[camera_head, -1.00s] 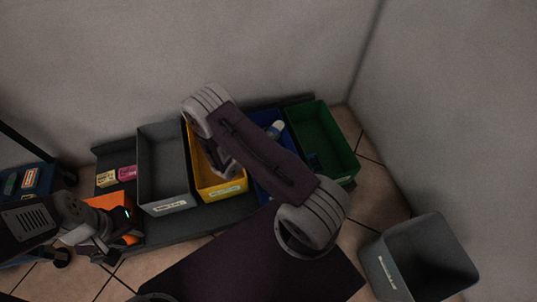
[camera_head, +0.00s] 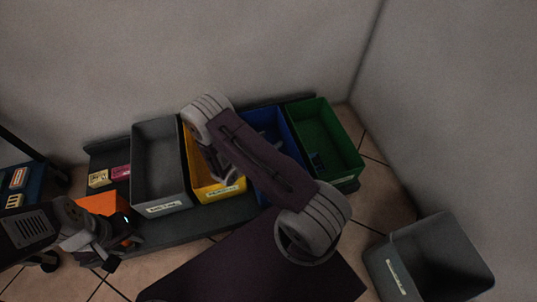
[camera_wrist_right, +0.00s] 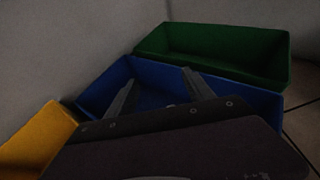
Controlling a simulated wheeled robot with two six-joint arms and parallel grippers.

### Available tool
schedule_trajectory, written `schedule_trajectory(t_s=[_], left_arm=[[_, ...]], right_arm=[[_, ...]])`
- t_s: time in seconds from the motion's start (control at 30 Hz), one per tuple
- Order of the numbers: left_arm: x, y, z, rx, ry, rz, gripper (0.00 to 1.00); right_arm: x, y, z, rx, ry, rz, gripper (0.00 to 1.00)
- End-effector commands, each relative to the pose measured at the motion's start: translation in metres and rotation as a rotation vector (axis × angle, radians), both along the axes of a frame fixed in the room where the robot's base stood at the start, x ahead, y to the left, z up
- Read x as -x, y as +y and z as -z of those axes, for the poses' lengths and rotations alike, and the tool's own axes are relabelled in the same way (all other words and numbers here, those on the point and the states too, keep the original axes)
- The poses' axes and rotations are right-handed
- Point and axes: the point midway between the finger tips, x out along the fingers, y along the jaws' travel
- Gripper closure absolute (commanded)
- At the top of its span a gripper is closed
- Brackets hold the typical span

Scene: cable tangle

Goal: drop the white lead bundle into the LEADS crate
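The white lead bundle is not visible in either view now. The blue crate (camera_head: 291,140) stands between the yellow and green crates. My right arm crosses in front of it in the head view and hides its front and any label. In the right wrist view my right gripper (camera_wrist_right: 160,92) is open, its two fingers spread wide over the blue crate (camera_wrist_right: 250,100), with nothing seen between them. The crate's floor is partly hidden. My left gripper (camera_head: 98,252) is at the lower left, by the orange crate (camera_head: 112,212); its fingers are unclear.
A grey crate (camera_head: 161,209) labelled METAL, a yellow crate (camera_head: 221,193) and a green crate (camera_head: 345,182) share the dark bench. Small yellow and pink boxes (camera_head: 120,172) lie at its left. A grey bin (camera_head: 410,250) stands at the right. Walls close off the back and right.

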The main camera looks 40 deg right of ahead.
Motion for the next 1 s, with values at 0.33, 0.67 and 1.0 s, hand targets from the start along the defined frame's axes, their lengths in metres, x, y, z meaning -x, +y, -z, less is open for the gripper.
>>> schedule_trajectory(t_s=[0.33,0.67,1.0], left_arm=[[0.000,0.000,-0.020,0.000,0.000,0.000,0.64],[0.000,0.000,-0.051,0.000,0.000,0.000,0.64],[0.000,0.000,-0.050,0.000,0.000,0.000,0.64]], right_arm=[[0.007,0.021,-0.015,0.000,0.002,-0.005,0.39],[0.027,0.074,-0.035,0.000,0.001,-0.003,0.39],[0.029,0.079,-0.034,0.000,0.000,0.000,0.39]])
